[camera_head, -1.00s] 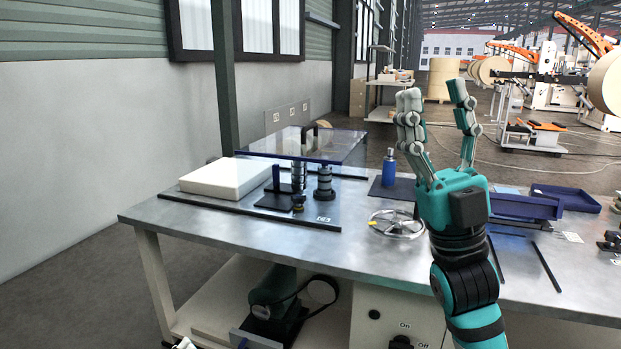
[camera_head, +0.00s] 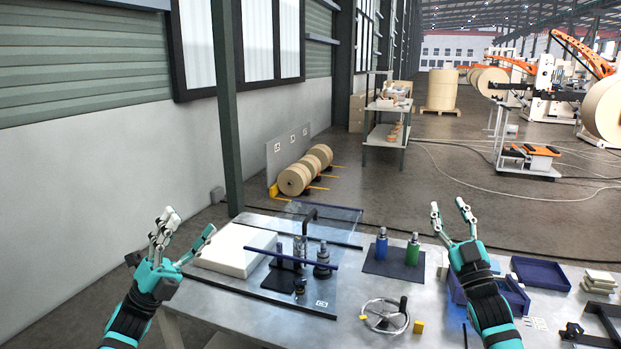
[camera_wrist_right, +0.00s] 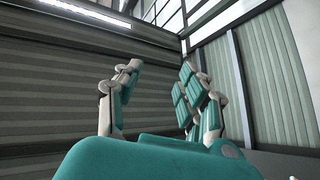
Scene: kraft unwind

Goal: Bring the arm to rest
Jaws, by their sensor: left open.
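My left gripper (camera_head: 185,235) is at the left in the head view, with its teal and grey fingers spread and empty. It is beside the table's left end, left of the white block. My right gripper (camera_head: 450,213) is above the table at the right in the head view, fingers pointing up and apart, with nothing between them. The right wrist view shows its fingers (camera_wrist_right: 155,95) apart and empty, with wall and windows behind.
The metal table (camera_head: 235,308) carries a white block (camera_head: 232,250), a clear panel (camera_head: 340,222) over a fixture, a handwheel (camera_head: 384,318), a blue bottle (camera_head: 381,245), a green bottle (camera_head: 412,251) and a blue tray (camera_head: 541,273). Cream rolls (camera_head: 293,180) lie on the floor behind.

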